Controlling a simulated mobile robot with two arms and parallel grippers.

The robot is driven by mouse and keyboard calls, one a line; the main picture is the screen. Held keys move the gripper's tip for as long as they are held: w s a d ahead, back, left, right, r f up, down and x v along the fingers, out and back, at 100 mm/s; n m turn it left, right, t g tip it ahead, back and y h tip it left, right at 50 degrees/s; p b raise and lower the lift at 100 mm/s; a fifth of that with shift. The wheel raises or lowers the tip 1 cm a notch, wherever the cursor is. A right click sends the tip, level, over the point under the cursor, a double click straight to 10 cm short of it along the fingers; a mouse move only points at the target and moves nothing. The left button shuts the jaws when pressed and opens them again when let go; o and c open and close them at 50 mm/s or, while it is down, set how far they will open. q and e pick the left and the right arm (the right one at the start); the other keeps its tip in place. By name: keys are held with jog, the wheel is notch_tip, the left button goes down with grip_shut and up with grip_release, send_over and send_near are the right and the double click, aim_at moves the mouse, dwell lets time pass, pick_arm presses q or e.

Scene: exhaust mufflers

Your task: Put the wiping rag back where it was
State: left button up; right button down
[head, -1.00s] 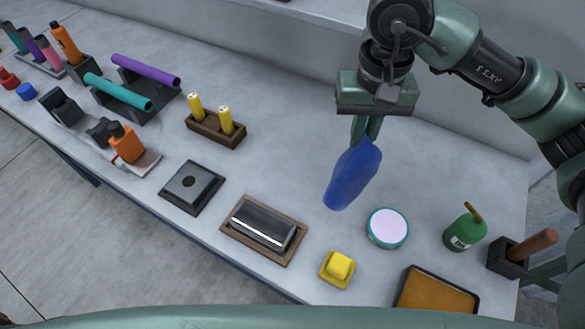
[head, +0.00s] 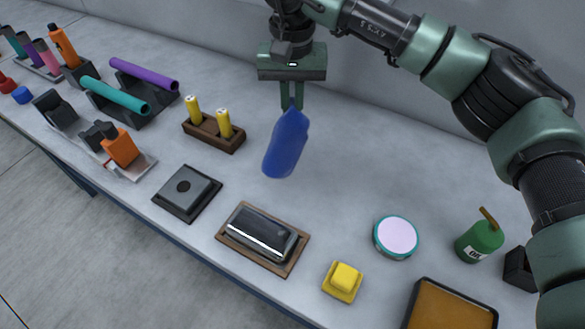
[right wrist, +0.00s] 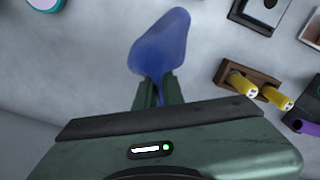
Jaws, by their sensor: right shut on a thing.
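The wiping rag (head: 286,148) is blue and hangs down from my right gripper (head: 292,105) above the table in the head view. My right gripper is shut on its upper end. The rag also shows in the right wrist view (right wrist: 160,45), between and beyond the fingertips (right wrist: 158,88). It appears clear of the table, with its lower end pointing down and slightly left. My left gripper is in neither view.
A wooden holder (head: 213,135) with yellow sticks stands left. A round tin (head: 397,237), yellow block (head: 343,281) and green bottle (head: 480,241) are right. Table behind the rag is bare.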

jog(key=w+a+n, duration=0.3)
jog(key=w+a, duration=0.3)
jog(key=a, duration=0.4)
jog(key=s+d+f, duration=0.3)
jog(key=d+f, duration=0.2)
jog(key=s+d+f, duration=0.3)
jog(key=d+f, duration=0.2)
jog(key=s+d+f, duration=0.3)
jog(key=d+f, duration=0.2)
jog(key=d, duration=0.1)
jog(key=shift+s, duration=0.35)
dwell(0.5)
jog(key=c, duration=1.2)
grip_release()
